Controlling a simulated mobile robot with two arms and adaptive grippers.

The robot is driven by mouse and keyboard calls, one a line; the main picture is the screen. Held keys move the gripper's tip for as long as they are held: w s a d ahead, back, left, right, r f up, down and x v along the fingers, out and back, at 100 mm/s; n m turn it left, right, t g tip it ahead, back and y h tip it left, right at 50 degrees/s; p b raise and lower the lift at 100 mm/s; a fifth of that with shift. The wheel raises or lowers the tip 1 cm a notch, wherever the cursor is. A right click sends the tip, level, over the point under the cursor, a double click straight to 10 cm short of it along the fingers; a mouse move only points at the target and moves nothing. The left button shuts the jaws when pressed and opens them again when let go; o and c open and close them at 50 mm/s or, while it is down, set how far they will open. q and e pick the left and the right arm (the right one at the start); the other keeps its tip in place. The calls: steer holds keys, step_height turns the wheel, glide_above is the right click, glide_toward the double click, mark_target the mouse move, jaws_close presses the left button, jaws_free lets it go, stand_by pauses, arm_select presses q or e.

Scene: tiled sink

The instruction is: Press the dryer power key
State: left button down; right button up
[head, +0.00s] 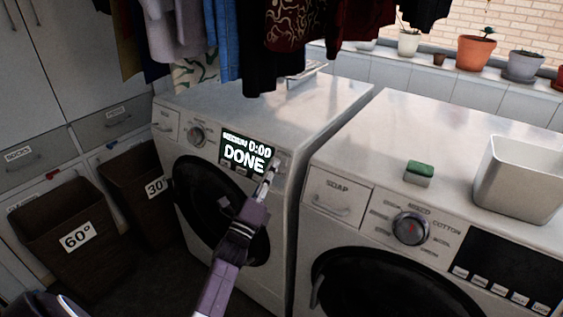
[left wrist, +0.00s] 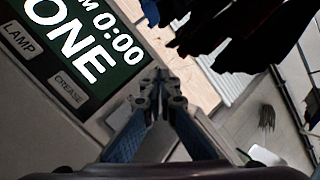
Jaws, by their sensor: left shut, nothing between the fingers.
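The dryer (head: 290,215) is the left machine, white with a dark round door. Its lit display (head: 246,154) reads 0:00 and DONE. My left gripper (head: 271,171) is shut and empty, its tips at the right edge of the display, close to the panel; I cannot tell whether they touch. In the left wrist view the shut fingertips (left wrist: 158,86) are right of the display (left wrist: 85,40). Keys marked LAMP (left wrist: 19,38) and CREASE (left wrist: 68,86) lie under it. I cannot make out the power key; my gripper may hide it. My right gripper is not in view.
A washer (head: 345,228) stands at the right with a green sponge (head: 419,170) and a grey bin (head: 521,180) on top. Clothes (head: 300,35) hang above the dryer. Laundry baskets (head: 60,215) stand at the left. Potted plants (head: 477,53) line the back ledge.

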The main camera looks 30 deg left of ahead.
arm_select(q)
steer(key=shift+w, duration=0.1)
stand_by(0.5)
steer(key=shift+w+f+b, duration=0.15)
steer(key=shift+w+b, duration=0.15)
steer(key=shift+b, duration=0.25)
steer(key=shift+s, duration=0.35)
steer(key=shift+r, duration=0.2)
steer(key=s+r+p, duration=0.2)
steer(key=s+p, duration=0.1)
steer(key=s, duration=0.2)
steer(key=shift+s+a, duration=0.2)
steer(key=shift+s, duration=0.2)
